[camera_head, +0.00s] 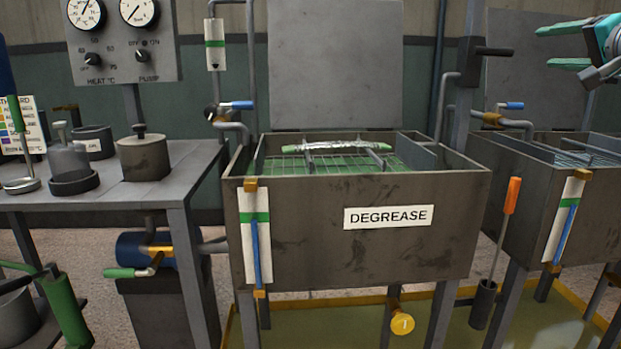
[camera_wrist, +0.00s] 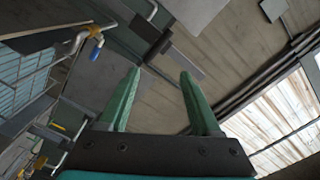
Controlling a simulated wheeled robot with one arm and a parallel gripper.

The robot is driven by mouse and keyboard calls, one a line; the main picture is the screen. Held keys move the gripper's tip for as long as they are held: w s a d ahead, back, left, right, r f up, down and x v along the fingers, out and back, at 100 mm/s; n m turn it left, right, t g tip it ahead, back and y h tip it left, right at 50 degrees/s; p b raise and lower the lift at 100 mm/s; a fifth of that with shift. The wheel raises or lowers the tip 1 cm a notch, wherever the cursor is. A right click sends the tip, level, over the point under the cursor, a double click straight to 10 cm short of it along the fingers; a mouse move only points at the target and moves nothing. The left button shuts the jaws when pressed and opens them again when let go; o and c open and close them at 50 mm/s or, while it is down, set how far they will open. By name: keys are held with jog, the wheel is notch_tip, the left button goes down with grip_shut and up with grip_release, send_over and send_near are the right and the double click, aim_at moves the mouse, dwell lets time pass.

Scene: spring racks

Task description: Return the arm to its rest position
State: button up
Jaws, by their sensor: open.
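My gripper (camera_head: 562,46) shows at the top right edge of the head view, with its green fingers pointing left. Its two fingers are spread apart with nothing between them. In the wrist view my gripper (camera_wrist: 160,88) is also open and empty, with the wall and ceiling behind it. The gripper is raised in front of the tank at the right and touches nothing. Most of my arm is outside the head view.
A tank labelled DEGREASE (camera_head: 300,240) stands in the middle, with a foil-like wrapped bar (camera_head: 345,146) on a rack inside. A second tank (camera_head: 535,190) stands at the right. A grey bench (camera_head: 150,190) with several pots is at the left. An orange-handled tool (camera_head: 512,195) stands between the tanks.

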jog(key=s+a+f+n+g+y, duration=0.1)
jog(key=a+f+n+g+y, duration=0.2)
jog(key=a+f, duration=0.8)
jog(key=s+a+f+n+g, duration=0.1)
jog(key=a+f+n+g, duration=0.25)
jog(key=a+f, duration=0.7)
jog(key=s+a+f+g, duration=0.4)
jog(key=s+a+f, duration=0.1)
jog(key=a+f, duration=0.25)
jog(key=s+a+f+n+g+h, duration=0.2)
jog(key=s+a+f+n+g, duration=0.15)
jog(key=s+f, duration=0.8)
jog(key=s+d+f+g+h, duration=0.1)
jog(key=s+d+f+g, duration=0.1)
jog(key=s+f, duration=0.5)
jog(key=s+d+f+g+h, duration=0.1)
jog(key=s+f, duration=0.5)
jog(key=s, duration=0.6)
jog(key=d+g, duration=0.1)
jog(key=g, duration=0.1)
jog(key=shift+s+f+g+h, duration=0.3)
jog(key=shift+f, duration=0.1)
